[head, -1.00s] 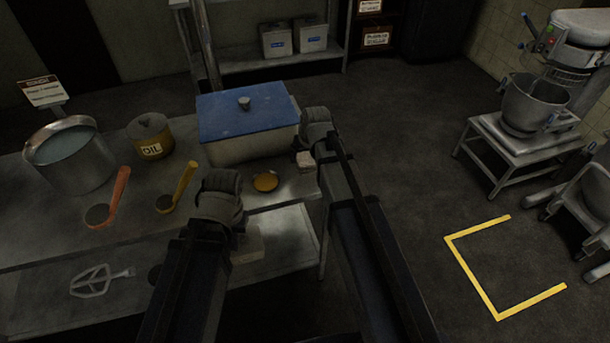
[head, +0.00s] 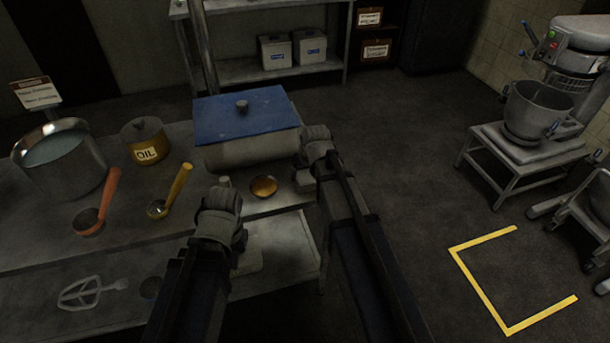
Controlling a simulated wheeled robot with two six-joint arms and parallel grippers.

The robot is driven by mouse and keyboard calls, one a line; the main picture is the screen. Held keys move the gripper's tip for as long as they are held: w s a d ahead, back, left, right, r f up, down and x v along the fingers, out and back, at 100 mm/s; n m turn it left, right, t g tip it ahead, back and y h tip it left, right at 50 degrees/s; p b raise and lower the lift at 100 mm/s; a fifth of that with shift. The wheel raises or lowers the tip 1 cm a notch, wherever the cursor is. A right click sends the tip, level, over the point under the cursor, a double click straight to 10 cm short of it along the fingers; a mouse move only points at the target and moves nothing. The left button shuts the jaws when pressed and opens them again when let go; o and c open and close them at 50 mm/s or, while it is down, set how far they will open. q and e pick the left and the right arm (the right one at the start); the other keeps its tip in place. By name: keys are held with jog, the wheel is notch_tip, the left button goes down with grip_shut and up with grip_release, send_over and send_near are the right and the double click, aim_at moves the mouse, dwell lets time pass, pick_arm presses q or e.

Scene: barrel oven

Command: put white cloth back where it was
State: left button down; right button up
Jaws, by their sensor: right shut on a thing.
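My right gripper (head: 304,172) is at the right end of the steel table, beside the blue-lidded container. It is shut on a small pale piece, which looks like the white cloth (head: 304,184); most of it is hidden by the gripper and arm. My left gripper (head: 224,186) is over the table's front edge, left of a small golden bowl (head: 264,187). Its jaws are too hidden to tell if they are open. A pale block-like thing (head: 249,262) shows low beside my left arm; I cannot tell what it is.
The steel table (head: 160,225) holds a large pot (head: 62,165), an oil tin (head: 146,142), an orange-handled ladle (head: 98,205), a yellow-handled ladle (head: 171,192) and the blue-lidded container (head: 247,115). A mixer (head: 540,100) stands right.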

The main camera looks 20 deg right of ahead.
jog(key=shift+f, duration=0.15)
jog(key=o, duration=1)
jog(key=p+v, duration=1.1)
jog(key=v, duration=0.1)
jog(key=s+a+n+g, duration=0.1)
jog(key=s+a, duration=0.3)
jog(key=s, duration=0.2)
jog(key=s+a+n+g+h, duration=0.1)
jog(key=s+a+g, duration=0.1)
jog(key=s+a, duration=0.3)
jog(key=s+a+f+n+g, duration=0.1)
jog(key=s+a+g, duration=0.1)
jog(key=s+a, duration=0.2)
jog(key=shift+s+a+f+h, duration=0.1)
jog(key=shift+s+h, duration=0.05)
jog(key=shift+s, duration=0.8)
jog(key=shift+s+a+h, duration=0.1)
jog(key=shift+s+h, duration=0.05)
jog(key=shift+s, duration=0.8)
